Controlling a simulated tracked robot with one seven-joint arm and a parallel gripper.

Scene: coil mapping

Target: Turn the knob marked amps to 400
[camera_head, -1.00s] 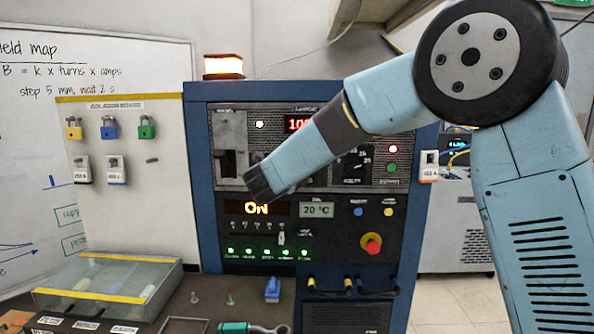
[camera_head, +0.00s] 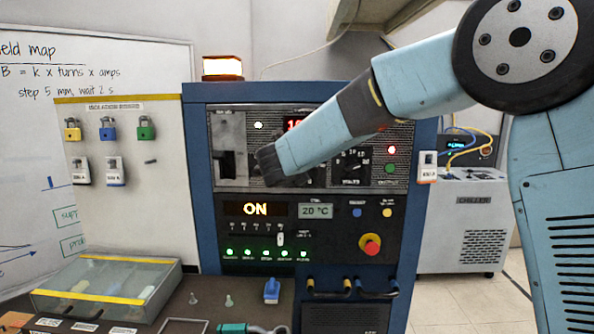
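The blue power supply cabinet (camera_head: 192,240) stands in the middle with a dark control panel. A red digital display (camera_head: 294,124) on it is mostly covered by my arm. The knob marked volts (camera_head: 351,165) shows to the right of my wrist. The amps knob cannot be made out; my gripper and forearm cover the panel left of the volts knob. My gripper (camera_head: 268,167) is at the upper panel, its dark end pointing left. Its fingers cannot be told apart, and I cannot tell if it touches a knob.
A lit "ON" display (camera_head: 256,209), a 20 °C readout (camera_head: 315,211) and a red emergency button (camera_head: 370,245) sit lower on the panel. A large switch (camera_head: 227,164) is left of my gripper. A clear box (camera_head: 105,285) and a blue clip-like item (camera_head: 271,290) are on the bench.

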